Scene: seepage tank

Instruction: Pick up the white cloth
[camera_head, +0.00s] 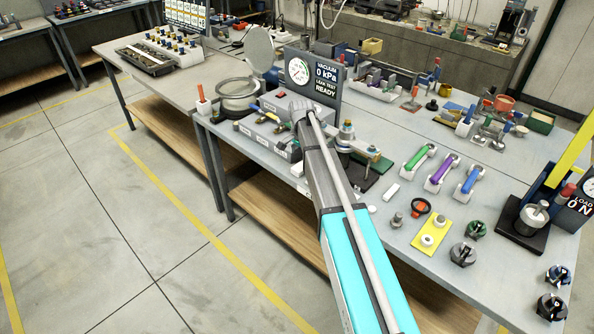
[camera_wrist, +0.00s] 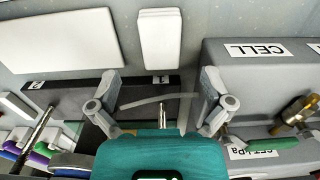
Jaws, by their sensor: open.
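A white narrow flat pad (camera_wrist: 160,38) lies at the top middle of the wrist view, just beyond my fingertips. A larger white flat sheet (camera_wrist: 60,42) lies to its left; which of the two is the white cloth I cannot tell. My gripper (camera_wrist: 160,92) is open, its two fingers spread wide, with nothing seen held between them. A dark bar and a thin pale curved strip show between and behind the fingers. In the head view a small white piece (camera_head: 391,191) lies on the bench right of my arm, which hides part of the bench.
A grey box marked CELL (camera_wrist: 255,60) stands close to the right finger. Green, purple and blue handles (camera_head: 441,170) lie on the bench (camera_head: 345,220) to the right. A vacuum gauge panel (camera_head: 313,76) stands behind my arm. A yellow plate (camera_head: 430,240) lies near the front edge.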

